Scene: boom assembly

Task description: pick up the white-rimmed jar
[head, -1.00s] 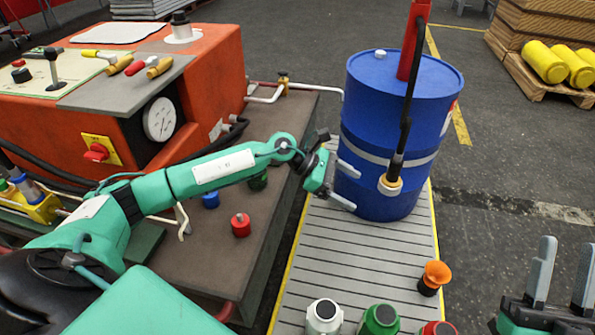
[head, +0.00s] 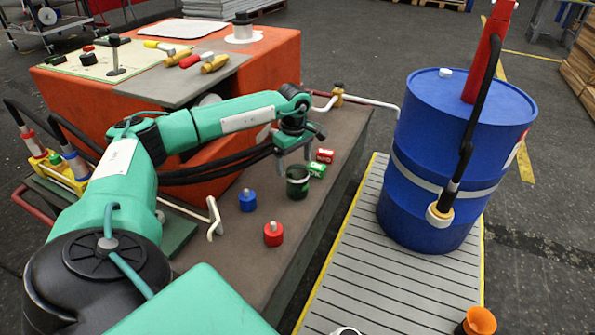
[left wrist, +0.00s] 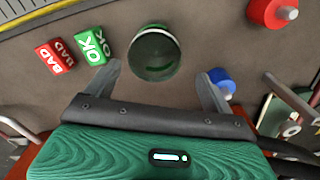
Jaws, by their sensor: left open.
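A dark green glass jar (head: 298,186) stands upright on the brown bench top. In the left wrist view the jar (left wrist: 154,56) shows a thin pale rim and a green mark inside. My left gripper (head: 294,157) is open and empty, pointing down just above the jar. In the left wrist view the left gripper's fingertips (left wrist: 158,74) are spread to either side of the jar's near edge. I cannot tell the exact height gap. My right gripper is out of view.
Green OK (head: 317,170) and red BAD (head: 325,155) blocks lie close beside the jar. A blue-capped piece (head: 248,201) and a red one (head: 273,234) stand nearer. A blue drum (head: 430,170) stands on the slatted platform (head: 365,240) at right. The orange machine (head: 250,75) is behind.

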